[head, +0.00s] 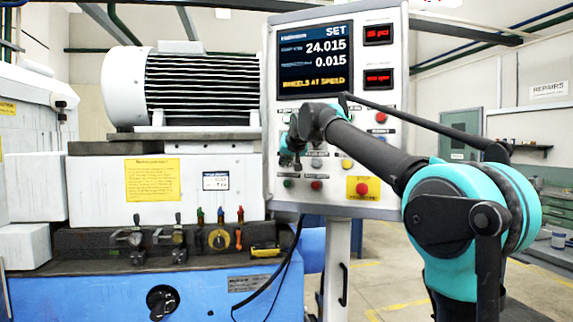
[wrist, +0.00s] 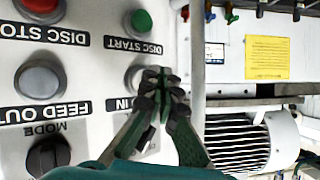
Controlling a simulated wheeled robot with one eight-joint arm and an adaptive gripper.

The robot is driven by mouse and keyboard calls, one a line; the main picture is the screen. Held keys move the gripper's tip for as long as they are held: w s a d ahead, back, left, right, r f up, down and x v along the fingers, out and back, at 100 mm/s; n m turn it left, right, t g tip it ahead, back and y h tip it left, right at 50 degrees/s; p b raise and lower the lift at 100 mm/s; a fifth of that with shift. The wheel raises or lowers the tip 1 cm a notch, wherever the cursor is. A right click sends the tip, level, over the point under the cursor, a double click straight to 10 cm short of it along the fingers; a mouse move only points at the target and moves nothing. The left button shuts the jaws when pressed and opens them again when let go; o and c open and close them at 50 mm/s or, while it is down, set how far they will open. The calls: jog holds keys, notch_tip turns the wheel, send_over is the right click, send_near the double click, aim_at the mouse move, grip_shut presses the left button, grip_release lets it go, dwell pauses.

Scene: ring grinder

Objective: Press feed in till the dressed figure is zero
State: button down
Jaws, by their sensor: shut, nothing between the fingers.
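The control panel's screen (head: 315,60) in the head view reads SET, with figures 24.015 and 0.015 and the line WHEELS AT SPEED. The small labels beside the figures are too blurred to read. In the wrist view, which is upside down, the feed-in button (wrist: 135,78) is a pale round button, its label partly hidden so only IN shows. My gripper (wrist: 162,80) is shut and empty, with its fingertips over the button's edge. I cannot tell whether they touch it. In the head view my gripper (head: 289,158) hides that button.
The feed-out button (wrist: 40,80) is beside it, with the green disc-start (wrist: 141,21) and red disc-stop button (wrist: 40,5) close by. A mode knob (wrist: 47,156) is also near. In the head view, a red emergency button (head: 362,189) sits on yellow. The grinder (head: 180,90) stands left.

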jog(key=shift+w, duration=0.15)
dwell(0.7)
jog(key=shift+w+d, duration=0.15)
jog(key=shift+w, duration=0.15)
jog(key=shift+w+d, duration=0.15)
jog(key=shift+w, duration=0.35)
dwell(0.9)
jog(key=shift+s, duration=0.15)
jog(key=shift+s+a, duration=0.3)
jog(key=shift+s, duration=0.45)
jog(key=shift+s+a, duration=0.25)
jog(key=shift+s, duration=0.55)
jog(key=shift+s+a, duration=0.2)
jog(key=shift+s, duration=0.65)
jog(key=shift+s+a, duration=0.25)
jog(key=shift+s, duration=0.55)
